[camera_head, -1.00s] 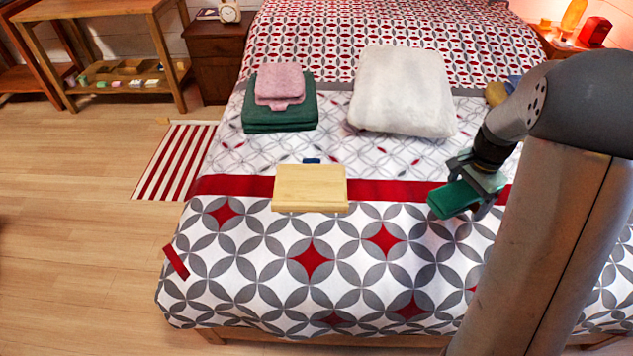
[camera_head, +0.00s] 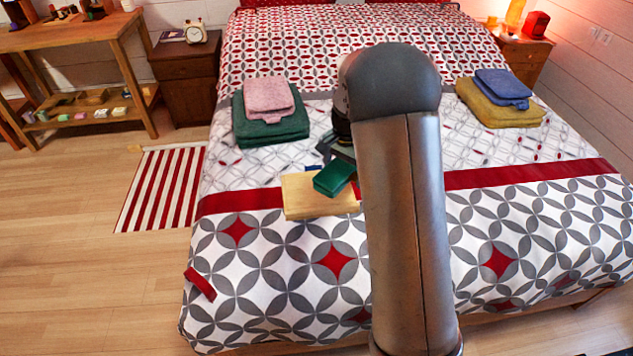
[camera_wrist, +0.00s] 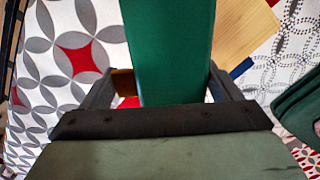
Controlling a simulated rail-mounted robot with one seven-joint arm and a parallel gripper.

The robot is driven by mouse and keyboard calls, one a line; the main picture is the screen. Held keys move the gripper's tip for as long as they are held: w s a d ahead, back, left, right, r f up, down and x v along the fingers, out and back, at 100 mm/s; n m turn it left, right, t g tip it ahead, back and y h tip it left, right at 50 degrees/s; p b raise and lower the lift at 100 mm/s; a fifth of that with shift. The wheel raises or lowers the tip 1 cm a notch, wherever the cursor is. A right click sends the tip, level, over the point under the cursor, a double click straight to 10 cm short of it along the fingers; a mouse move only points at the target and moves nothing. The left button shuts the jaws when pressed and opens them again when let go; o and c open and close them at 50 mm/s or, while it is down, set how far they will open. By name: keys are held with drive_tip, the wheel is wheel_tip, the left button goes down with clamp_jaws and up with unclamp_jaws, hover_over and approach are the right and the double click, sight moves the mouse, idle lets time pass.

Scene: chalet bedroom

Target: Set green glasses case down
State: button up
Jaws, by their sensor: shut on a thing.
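The green glasses case (camera_head: 334,178) is held in my gripper (camera_head: 347,166), left of my arm in the head view. It appears over the right part of a pale wooden board or box (camera_head: 303,207) on the bed; whether they touch I cannot tell. In the wrist view the green case (camera_wrist: 168,45) points away between the two fingers of my gripper (camera_wrist: 165,88). The wooden piece (camera_wrist: 245,32) shows partly behind the case there, to its right. My arm hides part of my gripper in the head view.
The patterned bed (camera_head: 270,270) has open room in front. Green towels (camera_head: 270,128) with a pink one (camera_head: 269,97) lie back left. Yellow towels (camera_head: 497,110) with a blue one (camera_head: 503,85) lie back right. A nightstand (camera_head: 187,75) stands left of the bed.

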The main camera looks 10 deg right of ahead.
drive_tip(key=w+a+f, duration=0.1)
drive_tip(key=w+f, duration=0.1)
drive_tip(key=w+a+f, duration=0.1)
drive_tip(key=w+f, duration=0.1)
drive_tip(key=w+a+f, duration=0.1)
drive_tip(key=w+f, duration=0.1)
drive_tip(key=shift+w+a+f, duration=0.15)
drive_tip(key=shift+w+a, duration=0.15)
drive_tip(key=shift+w, duration=0.1)
drive_tip(key=shift+w+a+f, duration=0.3)
drive_tip(key=shift+w+f, duration=0.2)
drive_tip(key=shift+f, duration=1.65)
